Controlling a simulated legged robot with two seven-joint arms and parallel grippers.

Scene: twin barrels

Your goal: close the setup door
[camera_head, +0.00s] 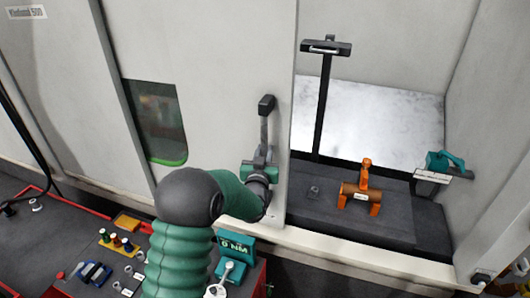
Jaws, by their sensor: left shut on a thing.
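The setup door (205,60) is a large pale sliding panel with a small dark window (157,120) edged in green. Its right edge stands left of a wide opening, so the inside of the machine shows. The door handle (266,118) is an upright grey bar with a dark top near that edge. My left gripper (262,168) is shut on the lower part of the handle. My arm hides part of the door's lower area. My right gripper is not in view.
Inside the opening are a dark platform (390,225), an orange fixture (362,190), a black post (322,110) and a teal device (440,165) on the right. A dark red-edged bench (50,250) with small tools and a teal box (236,247) lies in front.

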